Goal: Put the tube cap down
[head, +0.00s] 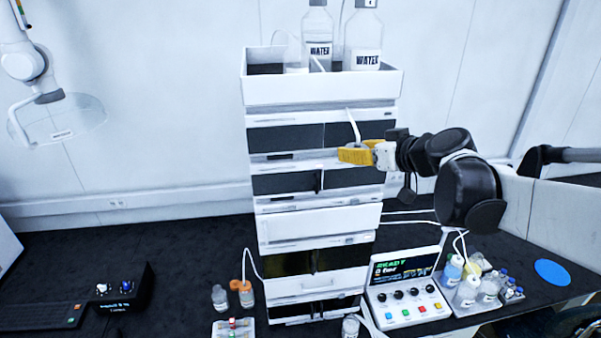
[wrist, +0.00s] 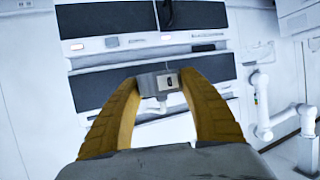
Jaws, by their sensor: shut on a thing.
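My gripper (head: 346,155) has yellow fingers and is held up in front of the upper modules of the instrument stack. It is shut on a small pale thing (head: 354,146), which appears to be the tube cap. A thin white tube (head: 352,125) rises from it. In the wrist view, the two fingers (wrist: 166,78) close in around a grey block (wrist: 165,82) with a small marked plate. A small white piece shows below the block. The fingers partly hide the cap, so I cannot tell its exact shape.
The white stack (head: 318,222) stands on a dark bench (head: 190,255), with WATER bottles (head: 367,45) in its top tray. Small bottles (head: 219,298) stand at its lower left. A control box (head: 407,300) and several more bottles (head: 467,292) crowd its right. The bench is clearer at left.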

